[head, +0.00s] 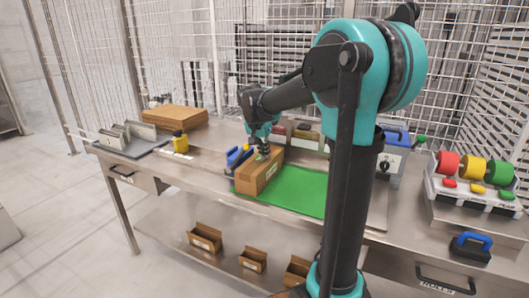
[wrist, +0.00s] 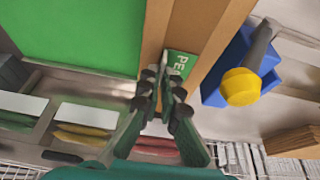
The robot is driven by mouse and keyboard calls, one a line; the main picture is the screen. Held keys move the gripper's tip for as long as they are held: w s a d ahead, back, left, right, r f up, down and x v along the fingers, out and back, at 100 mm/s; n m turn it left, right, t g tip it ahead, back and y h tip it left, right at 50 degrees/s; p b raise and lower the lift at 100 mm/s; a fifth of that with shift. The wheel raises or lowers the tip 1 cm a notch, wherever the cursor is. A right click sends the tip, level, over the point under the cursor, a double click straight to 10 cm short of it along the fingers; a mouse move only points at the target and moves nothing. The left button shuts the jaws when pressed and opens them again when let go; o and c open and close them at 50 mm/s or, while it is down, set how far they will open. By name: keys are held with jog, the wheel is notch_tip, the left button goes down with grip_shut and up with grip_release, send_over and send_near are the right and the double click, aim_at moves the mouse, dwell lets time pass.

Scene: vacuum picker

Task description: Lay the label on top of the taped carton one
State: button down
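The taped carton (head: 259,175) is a brown box standing on the left end of a green mat (head: 300,190). Its brown top (wrist: 208,25) also shows in the wrist view. The label (wrist: 182,64) is green with white letters starting "PE" and a pale edge at its left. It lies flat over the carton top, partly hidden by my fingers; I cannot tell if it touches everywhere. My gripper (wrist: 160,76) points down at the carton top, its fingertips close together at the label's left edge. It looks shut on the label.
A blue holder (wrist: 238,62) with a yellow-ended tool is beside the carton. A stand with red, yellow and green rolls (head: 475,170) is at the right. Flat cardboard (head: 175,117) lies at the back left. Small open boxes (head: 205,238) are on the lower shelf.

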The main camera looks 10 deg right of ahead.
jog(key=shift+f, duration=0.1)
jog(key=c, duration=1.6)
grip_release()
jog(key=shift+c, duration=0.2)
jog(key=shift+o, duration=0.2)
jog(key=o, duration=0.7)
jog(key=shift+r, duration=4)
